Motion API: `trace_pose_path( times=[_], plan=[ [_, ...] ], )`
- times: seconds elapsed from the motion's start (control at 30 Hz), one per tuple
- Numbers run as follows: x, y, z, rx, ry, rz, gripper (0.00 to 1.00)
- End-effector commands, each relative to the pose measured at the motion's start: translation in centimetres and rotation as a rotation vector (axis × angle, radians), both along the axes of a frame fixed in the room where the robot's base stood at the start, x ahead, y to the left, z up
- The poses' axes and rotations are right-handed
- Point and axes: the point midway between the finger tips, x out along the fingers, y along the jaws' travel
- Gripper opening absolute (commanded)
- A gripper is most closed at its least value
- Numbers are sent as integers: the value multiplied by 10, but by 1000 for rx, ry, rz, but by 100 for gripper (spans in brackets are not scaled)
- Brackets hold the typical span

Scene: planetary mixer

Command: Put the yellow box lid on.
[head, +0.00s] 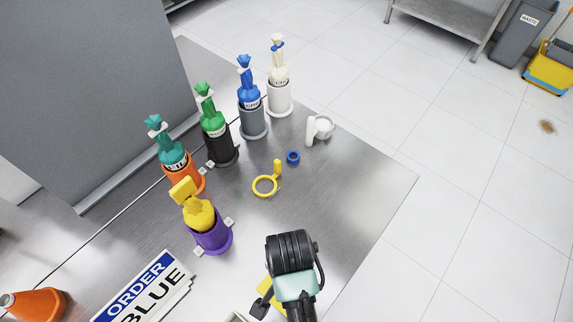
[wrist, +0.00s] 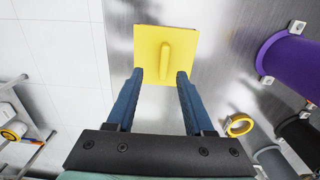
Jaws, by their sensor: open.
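The yellow lid (wrist: 183,42) is a flat square plate with a raised bar handle (wrist: 165,58) in the wrist view. In the head view only a small yellow part of the lid (head: 264,284) shows at the bottom, behind my arm. My gripper (wrist: 160,77) is open and empty. Its two blue fingers reach over the near edge of the lid, one on each side of the handle's near end; I cannot tell whether they touch it. A pale edge (head: 235,317) at the bottom of the head view may be a box, mostly cut off.
On the steel table (head: 340,185) stand bagged bottles in holders, including a purple holder (head: 212,236) and a black one (head: 222,148). An order sign (head: 148,290) is at left.

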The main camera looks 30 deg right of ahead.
Motion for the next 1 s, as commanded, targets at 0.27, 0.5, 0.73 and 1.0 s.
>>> trace_pose_path(
  times=[0.27,0.5,0.73,1.0],
  plan=[
    [1,0,-21,0,-1,1,52],
    [7,-2,-47,1,0,2,52],
    [7,-2,-68,-1,-3,2,52],
    [7,-2,-68,-1,-3,2,44]
  ],
)
